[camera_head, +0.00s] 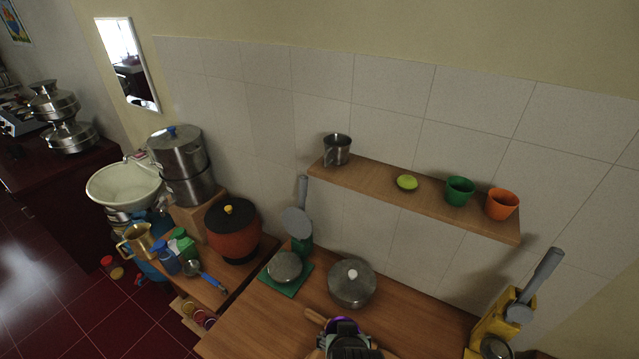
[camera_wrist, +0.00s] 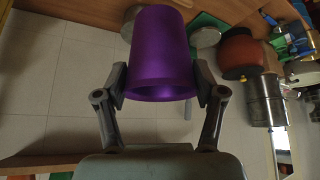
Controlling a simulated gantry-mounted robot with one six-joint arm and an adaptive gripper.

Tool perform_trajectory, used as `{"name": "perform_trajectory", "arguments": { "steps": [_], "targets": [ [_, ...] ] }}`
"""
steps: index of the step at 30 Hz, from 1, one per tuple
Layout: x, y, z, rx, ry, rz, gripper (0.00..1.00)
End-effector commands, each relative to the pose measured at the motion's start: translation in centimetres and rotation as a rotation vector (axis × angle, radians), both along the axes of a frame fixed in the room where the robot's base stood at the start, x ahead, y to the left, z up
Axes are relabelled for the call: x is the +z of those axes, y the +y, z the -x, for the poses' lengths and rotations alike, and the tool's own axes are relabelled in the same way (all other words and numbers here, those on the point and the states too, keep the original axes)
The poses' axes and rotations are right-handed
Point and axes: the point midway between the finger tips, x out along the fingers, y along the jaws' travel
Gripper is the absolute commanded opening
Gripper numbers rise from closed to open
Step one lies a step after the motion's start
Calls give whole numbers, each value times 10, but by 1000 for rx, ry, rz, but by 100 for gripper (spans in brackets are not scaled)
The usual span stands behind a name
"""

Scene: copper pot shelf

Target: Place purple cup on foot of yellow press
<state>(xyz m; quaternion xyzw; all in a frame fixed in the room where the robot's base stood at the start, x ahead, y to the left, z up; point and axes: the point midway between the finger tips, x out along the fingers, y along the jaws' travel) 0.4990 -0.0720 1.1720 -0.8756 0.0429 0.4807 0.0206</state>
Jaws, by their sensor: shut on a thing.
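The purple cup (camera_wrist: 162,45) is held between the two fingers of my gripper (camera_wrist: 160,82), one finger on each side, in the wrist view. Its open rim faces the lower edge of that picture. In the head view only a purple sliver of the cup (camera_head: 342,320) shows past my gripper (camera_head: 345,335), at the bottom centre over the wooden counter. The yellow press (camera_head: 497,318) stands at the lower right of the head view, with a grey lever slanting up.
A lidded steel pot (camera_head: 352,285) and a green press (camera_head: 301,246) stand on the counter (camera_head: 265,325) behind and left of my gripper. A wall shelf (camera_head: 380,188) above holds a steel mug (camera_head: 337,149), a lime dish (camera_head: 407,182), a green cup (camera_head: 459,190) and an orange cup (camera_head: 502,203).

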Motion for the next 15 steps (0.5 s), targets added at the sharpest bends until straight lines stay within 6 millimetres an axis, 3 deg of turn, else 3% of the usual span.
{"name": "perform_trajectory", "arguments": {
  "steps": [3,9,15],
  "targets": [
    [10,35,-5,48,-4,-2,33],
    [23,77,-7,102,-5,-6,33],
    [36,72,-3,95,-1,-6,33]
  ]
}}
